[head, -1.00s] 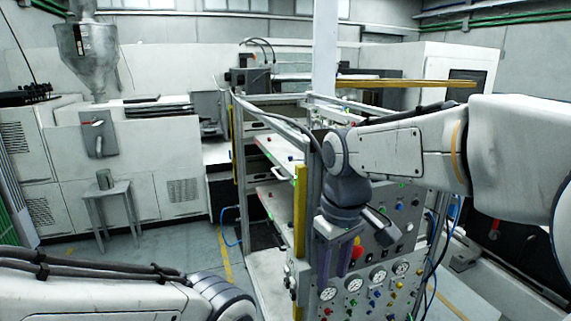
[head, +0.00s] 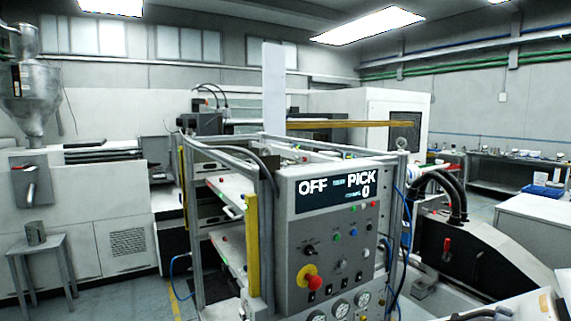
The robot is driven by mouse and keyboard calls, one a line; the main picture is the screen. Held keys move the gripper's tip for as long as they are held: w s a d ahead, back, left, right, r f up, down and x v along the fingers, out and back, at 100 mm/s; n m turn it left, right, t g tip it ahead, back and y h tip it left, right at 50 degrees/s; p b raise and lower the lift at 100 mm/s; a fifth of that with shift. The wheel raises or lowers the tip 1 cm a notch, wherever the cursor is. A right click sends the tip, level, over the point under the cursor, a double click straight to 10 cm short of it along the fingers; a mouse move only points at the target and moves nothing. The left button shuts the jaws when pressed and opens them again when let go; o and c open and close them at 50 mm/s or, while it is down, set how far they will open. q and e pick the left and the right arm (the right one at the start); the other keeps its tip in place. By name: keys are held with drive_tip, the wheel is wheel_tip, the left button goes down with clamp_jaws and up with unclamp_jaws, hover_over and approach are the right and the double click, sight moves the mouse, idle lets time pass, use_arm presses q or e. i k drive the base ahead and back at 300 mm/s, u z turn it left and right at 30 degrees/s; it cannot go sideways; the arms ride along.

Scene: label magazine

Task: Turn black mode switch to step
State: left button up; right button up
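The grey control panel (head: 290,222) faces me at the centre of the head view. A black rotary switch (head: 309,250) sits on its left part, above the red emergency knob (head: 315,283) with its yellow ring. This looks like the mode switch; its position markings are too small to read. The panel display (head: 337,190) reads OFF on the left and PICK with a 0 on the right. Neither of my grippers is in view. A white part at the lower right corner appears to be my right arm.
Pressure gauges (head: 340,308) line the panel's lower edge. A metal frame with a yellow post (head: 252,245) and shelves stands left of the panel. Blue and black hoses (head: 448,190) hang at its right. The space directly in front of the panel looks clear.

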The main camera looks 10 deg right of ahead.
sight(309, 251)
drive_tip(key=k, duration=1.3)
drive_tip(key=u, duration=0.65)
drive_tip(key=i, duration=1)
drive_tip(key=u, duration=0.5)
drive_tip(key=i, duration=0.9)
drive_tip(key=z, duration=1.05)
drive_tip(key=i, duration=1)
drive_tip(key=z, duration=0.95)
